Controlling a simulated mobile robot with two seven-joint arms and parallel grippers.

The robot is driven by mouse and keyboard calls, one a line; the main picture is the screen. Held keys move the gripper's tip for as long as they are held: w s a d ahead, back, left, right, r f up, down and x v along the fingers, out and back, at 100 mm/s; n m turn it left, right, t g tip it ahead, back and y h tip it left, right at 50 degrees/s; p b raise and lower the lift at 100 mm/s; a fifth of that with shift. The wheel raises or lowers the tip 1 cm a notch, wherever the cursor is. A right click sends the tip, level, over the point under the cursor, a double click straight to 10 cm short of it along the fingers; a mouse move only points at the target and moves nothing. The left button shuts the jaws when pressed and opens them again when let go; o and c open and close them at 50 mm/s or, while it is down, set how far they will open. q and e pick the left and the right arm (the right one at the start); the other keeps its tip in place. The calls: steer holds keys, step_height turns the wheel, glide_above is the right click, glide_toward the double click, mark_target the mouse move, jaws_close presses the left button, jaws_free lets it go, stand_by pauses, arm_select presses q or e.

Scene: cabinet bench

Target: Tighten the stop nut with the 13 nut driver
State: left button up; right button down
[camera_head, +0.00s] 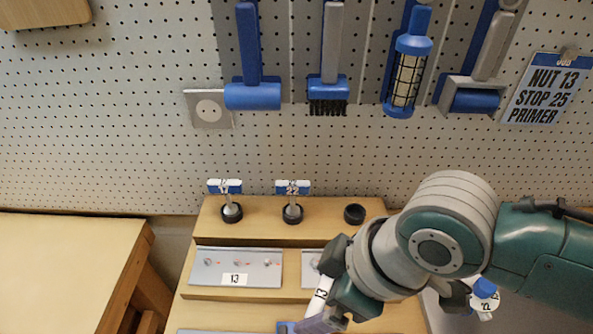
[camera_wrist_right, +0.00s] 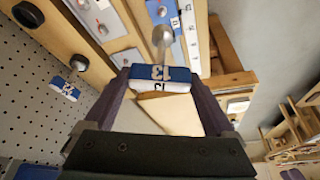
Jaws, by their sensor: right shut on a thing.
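My right gripper (camera_head: 322,312) is low in the head view, in front of the stepped wooden stand. It is shut on the 13 nut driver (camera_head: 321,288), whose white label reads 13. In the right wrist view the driver's blue-and-white handle (camera_wrist_right: 160,78) sits between the fingers, and its metal shaft points away from the gripper. A metal plate (camera_head: 215,268) labelled 13, with several small studs or nuts, lies on a step to the left. I cannot tell which fastener is the stop nut. My left gripper is not in view.
Two other drivers (camera_head: 231,205) (camera_head: 292,206) stand in black rings on the top step; the third ring (camera_head: 354,214) is empty. A job card (camera_head: 546,88) reads NUT 13, STOP 25, PRIMER. A blue-capped white container (camera_head: 484,298) stands right of my wrist. Tools hang on the pegboard.

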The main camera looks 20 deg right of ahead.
steer(key=shift+w+f+b, duration=0.15)
steer(key=shift+f+b, duration=0.55)
steer(key=shift+f, duration=0.1)
step_height(320, 180, down, 2)
steer(key=b, duration=0.2)
steer(key=shift+f+b, duration=0.25)
steer(key=shift+b, duration=0.1)
steer(key=shift+f+b, duration=0.65)
steer(key=shift+f, duration=0.25)
steer(key=shift+p, duration=0.4)
steer(key=shift+f+b, duration=0.7)
steer(key=shift+f, duration=0.05)
steer(key=shift+f+b, duration=0.4)
steer(key=shift+f, duration=0.1)
stand_by(0.3)
stand_by(0.3)
